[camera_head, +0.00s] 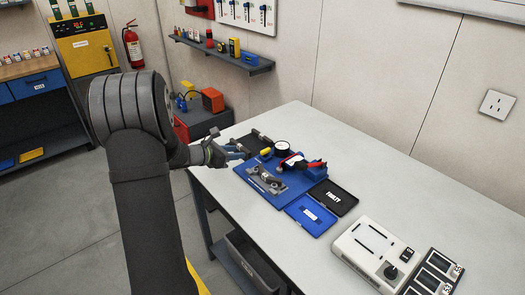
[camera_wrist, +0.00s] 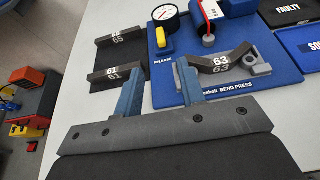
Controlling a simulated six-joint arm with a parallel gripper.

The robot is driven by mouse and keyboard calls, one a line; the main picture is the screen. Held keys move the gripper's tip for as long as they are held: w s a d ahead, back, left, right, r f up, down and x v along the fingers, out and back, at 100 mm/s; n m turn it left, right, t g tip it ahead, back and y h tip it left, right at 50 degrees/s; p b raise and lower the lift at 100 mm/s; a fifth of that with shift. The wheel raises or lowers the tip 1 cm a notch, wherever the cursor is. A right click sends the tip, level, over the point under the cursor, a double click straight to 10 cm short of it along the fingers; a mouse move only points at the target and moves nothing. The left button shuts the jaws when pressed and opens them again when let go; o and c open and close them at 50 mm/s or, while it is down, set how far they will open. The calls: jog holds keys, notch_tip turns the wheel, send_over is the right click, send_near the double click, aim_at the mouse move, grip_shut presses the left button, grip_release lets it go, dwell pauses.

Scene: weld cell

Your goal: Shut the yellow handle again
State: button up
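The yellow handle (camera_wrist: 161,38) is a short lever on the blue bend press (camera_wrist: 168,95), beside the word RELEASE and just below the round dial in the wrist view. In the head view the handle (camera_head: 266,152) shows small at the press's left side, next to the white dial (camera_head: 281,147). I cannot tell its exact angle. My gripper (camera_wrist: 158,72) is open, its two blue fingers apart with nothing between them. In the head view my gripper (camera_head: 238,151) hangs just left of the press, apart from the handle.
A bent bar marked 63 (camera_wrist: 222,62) lies on the press near my right finger. Dark bars marked 61 (camera_wrist: 112,74) and 65 (camera_wrist: 118,36) are to the left. A black FAULTY tray (camera_head: 333,197) and blue tray (camera_head: 311,214) adjoin the press.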

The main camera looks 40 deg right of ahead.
aim_at(265, 150)
jog(key=x, duration=1.4)
jog(key=shift+a, duration=0.1)
grip_shut()
